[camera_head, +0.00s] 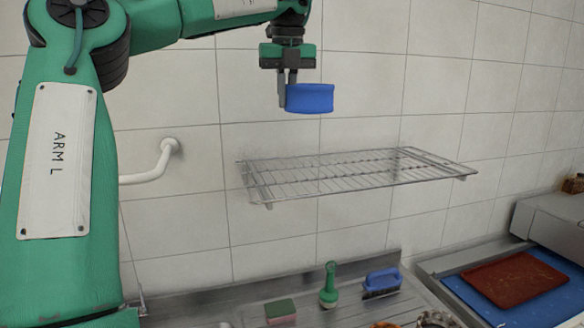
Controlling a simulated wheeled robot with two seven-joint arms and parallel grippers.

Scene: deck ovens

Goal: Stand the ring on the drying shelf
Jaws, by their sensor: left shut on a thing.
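The blue ring (312,98) shows from the side as a short smooth band. My left gripper (286,90) points down and is shut on the ring at its left side. It holds the ring in the air, above the level of the drying shelf (350,172) and apart from it. The shelf is a wire rack fixed to the tiled wall, and its top looks empty. The ring's opening and the far finger's contact are hidden. My right gripper is not in view.
A white pipe (150,172) sticks out of the wall left of the shelf. Below, a steel counter holds a sponge (280,312), a green-handled brush (329,287) and a blue scrubbing brush (382,282). A reddish-brown board (514,278) lies on a blue surface at right.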

